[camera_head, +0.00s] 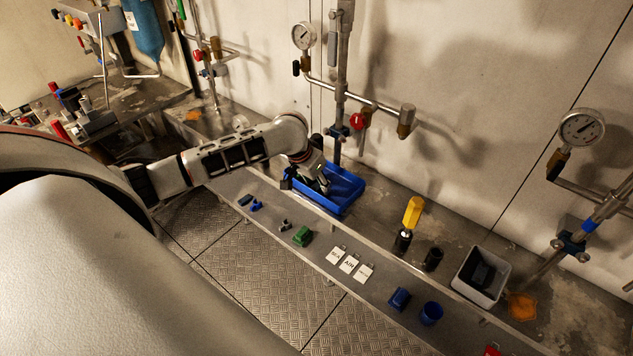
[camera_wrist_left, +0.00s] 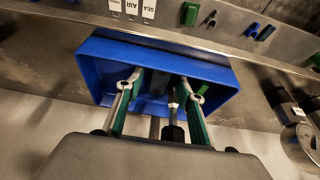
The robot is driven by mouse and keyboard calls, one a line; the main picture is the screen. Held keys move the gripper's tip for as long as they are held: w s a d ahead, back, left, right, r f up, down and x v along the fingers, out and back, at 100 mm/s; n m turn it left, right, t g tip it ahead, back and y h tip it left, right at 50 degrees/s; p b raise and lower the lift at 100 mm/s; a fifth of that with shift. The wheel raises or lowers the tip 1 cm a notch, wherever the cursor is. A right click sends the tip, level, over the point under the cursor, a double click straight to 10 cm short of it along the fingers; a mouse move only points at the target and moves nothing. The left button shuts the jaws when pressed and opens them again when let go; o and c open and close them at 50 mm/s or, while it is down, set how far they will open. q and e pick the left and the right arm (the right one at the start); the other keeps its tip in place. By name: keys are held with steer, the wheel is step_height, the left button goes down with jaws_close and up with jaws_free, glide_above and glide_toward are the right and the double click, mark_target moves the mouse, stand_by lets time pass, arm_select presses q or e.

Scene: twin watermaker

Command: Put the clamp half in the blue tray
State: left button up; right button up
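The blue tray (camera_head: 345,205) stands on the bench against the wall; it fills the middle of the left wrist view (camera_wrist_left: 100,66). My left gripper (camera_head: 322,187) is over and partly inside the tray, pointing down. In the left wrist view its two green-padded fingers (camera_wrist_left: 161,82) are spread apart. A dark block shows between them, low in the tray, and does not look gripped. I cannot tell for certain which piece is the clamp half. Small blue pieces (camera_head: 256,205) and a blue block (camera_head: 399,299) lie on the front ledge. My right gripper is not in view.
The ledge also holds a small grey fitting (camera_head: 284,225), a green block (camera_head: 302,236) and white labelled tags (camera_head: 350,264). A blue cup (camera_head: 431,313), a yellow-handled tool (camera_head: 412,212) and a grey bin (camera_head: 481,272) stand to the right. Pipes rise behind the tray.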

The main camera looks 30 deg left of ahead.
arm_select(q)
steer(key=shift+r, duration=0.1)
steer(key=v, duration=1.2)
steer(key=shift+r, duration=0.1)
steer(key=s+d+f+m+t, duration=0.3)
steer(key=s+d+f+m, duration=0.45)
steer(key=d, duration=0.55)
steer(key=s+a+f+n+y, duration=0.1)
steer(key=s+a+y, duration=0.1)
steer(key=s+a, duration=0.4)
steer(key=s+a+f+n+y, duration=0.1)
steer(key=s+a+y, duration=0.25)
steer(key=s, duration=0.45)
steer(key=d+f+n+t+h, duration=0.2)
steer(key=d+f+h, duration=0.5)
steer(key=d+f, duration=0.6)
step_height(320, 180, down, 4)
steer(key=shift+d+r+t, duration=0.2)
steer(key=shift+r+t, duration=0.05)
steer(key=shift+t, duration=0.25)
